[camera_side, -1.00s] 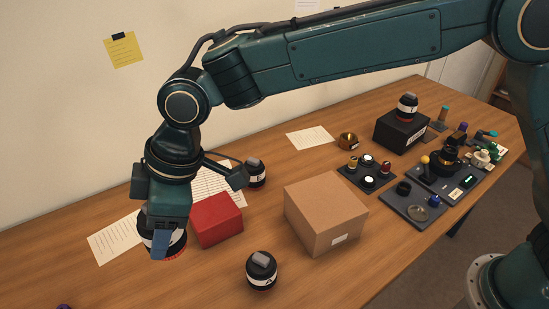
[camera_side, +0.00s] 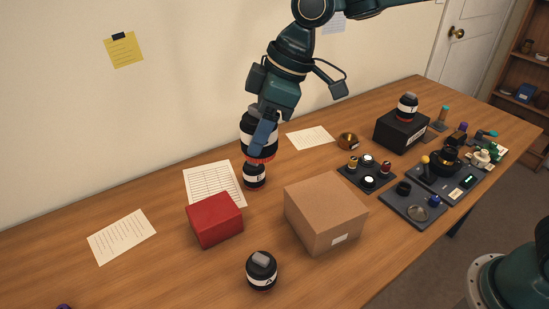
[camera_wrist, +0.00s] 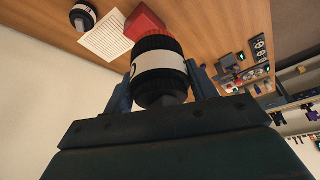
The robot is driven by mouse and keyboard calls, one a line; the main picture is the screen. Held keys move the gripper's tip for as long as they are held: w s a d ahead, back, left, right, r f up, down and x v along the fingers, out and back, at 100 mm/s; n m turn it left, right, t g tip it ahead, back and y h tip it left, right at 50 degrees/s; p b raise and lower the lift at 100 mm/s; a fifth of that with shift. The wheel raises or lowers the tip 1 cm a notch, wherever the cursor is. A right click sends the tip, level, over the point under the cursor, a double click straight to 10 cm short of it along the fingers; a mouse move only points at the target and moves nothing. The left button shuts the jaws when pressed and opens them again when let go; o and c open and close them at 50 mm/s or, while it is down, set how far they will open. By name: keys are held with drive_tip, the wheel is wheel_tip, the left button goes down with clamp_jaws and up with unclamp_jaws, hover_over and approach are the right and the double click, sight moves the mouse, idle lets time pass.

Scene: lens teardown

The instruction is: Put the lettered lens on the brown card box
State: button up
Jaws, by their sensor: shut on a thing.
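My gripper (camera_side: 262,142) is shut on a large black lens (camera_side: 256,148) with a white band and a red lower rim. It holds this lens upright in the air, behind the brown card box (camera_side: 326,210) and to its left. In the wrist view the held lens (camera_wrist: 158,66) sits between the blue fingers, with a dark mark partly visible on its band. The brown card box has a bare top. A smaller lens (camera_side: 254,177) stands below the held lens; a lettered lens (camera_side: 261,272) stands at the front. Another lens (camera_side: 407,106) stands on the black box (camera_side: 402,133).
A red box (camera_side: 215,219) stands left of the brown box. Paper sheets (camera_side: 122,237) lie on the table. A brass bowl (camera_side: 347,140), a small-parts tray (camera_side: 367,176) and dark equipment trays (camera_side: 413,211) fill the right side. The front left table is mostly clear.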

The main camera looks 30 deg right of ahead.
drive_tip(key=s+d+r+m, duration=0.1)
drive_tip(key=s+d+r, duration=0.1)
drive_tip(key=d, duration=0.5)
drive_tip(key=s+d+r+m, duration=0.2)
drive_tip(key=d, duration=0.6)
approach(316, 197)
drive_tip(key=shift+w+a+r+t+h, duration=0.15)
drive_tip(key=shift+a+r+t+h, duration=0.1)
drive_tip(key=shift+a, duration=0.2)
drive_tip(key=shift+w+a+r+t+h, duration=0.15)
drive_tip(key=shift+a+r, duration=0.1)
drive_tip(key=shift+a, duration=0.25)
drive_tip(key=shift+f, duration=0.1)
drive_tip(key=shift+f, duration=2)
drive_tip(key=shift+f, duration=0.15)
drive_tip(key=shift+f, duration=0.35)
drive_tip(key=shift+c, duration=0.2)
